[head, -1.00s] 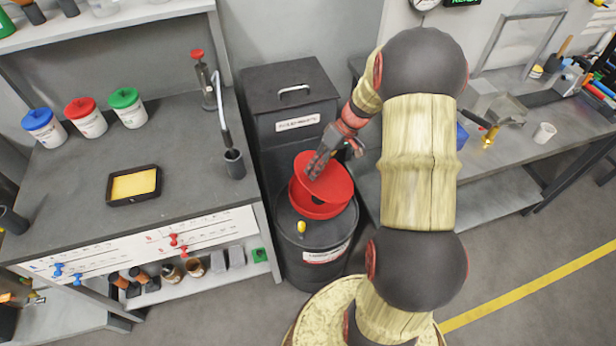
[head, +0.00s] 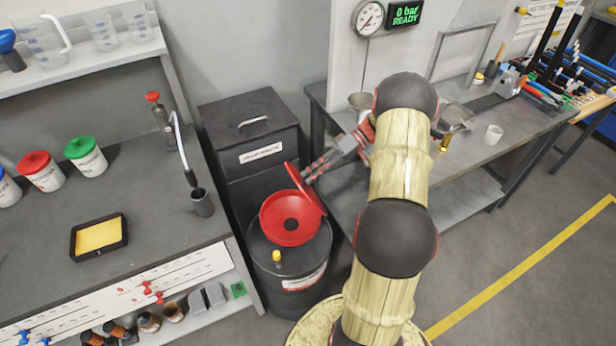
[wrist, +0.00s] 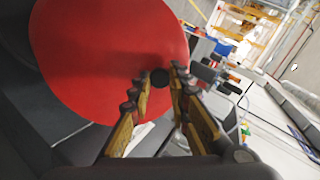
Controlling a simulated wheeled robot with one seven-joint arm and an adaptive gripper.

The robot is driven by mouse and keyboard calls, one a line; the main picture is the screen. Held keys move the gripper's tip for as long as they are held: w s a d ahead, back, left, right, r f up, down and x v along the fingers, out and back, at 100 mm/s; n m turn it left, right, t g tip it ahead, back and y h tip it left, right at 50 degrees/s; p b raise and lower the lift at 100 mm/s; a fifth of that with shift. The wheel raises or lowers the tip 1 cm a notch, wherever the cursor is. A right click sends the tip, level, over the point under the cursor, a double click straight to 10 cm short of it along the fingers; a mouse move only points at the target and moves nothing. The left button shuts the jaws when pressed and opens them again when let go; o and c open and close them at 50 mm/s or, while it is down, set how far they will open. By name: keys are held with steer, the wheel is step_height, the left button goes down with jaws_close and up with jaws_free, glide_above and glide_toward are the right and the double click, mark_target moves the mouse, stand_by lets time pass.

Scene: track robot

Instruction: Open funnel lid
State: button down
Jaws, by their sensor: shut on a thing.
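The red funnel (head: 284,222) sits on top of a black drum (head: 262,275). Its red lid (head: 307,188) stands steeply raised at the funnel's right side, so the bowl and its dark centre hole show. My gripper (head: 308,174) is at the lid's upper edge. In the wrist view, the lid (wrist: 105,50) fills the upper left as a large red disc. There my gripper (wrist: 160,80) has its fingers closed around a small dark knob (wrist: 159,78) at the lid's edge.
A black lidded bin (head: 250,135) stands behind the drum. A workbench (head: 120,200) with a yellow-filled tray (head: 99,236) is on the left. Another bench (head: 490,150) is at the right. A yellow cap (head: 277,256) sits on the drum. Open floor lies at the right front.

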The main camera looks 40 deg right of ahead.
stand_by(0.3)
steer(key=c, duration=1.8)
jaws_free()
steer(key=shift+o, duration=0.7)
steer(key=v, duration=1.2)
steer(key=shift+d+f, duration=0.1)
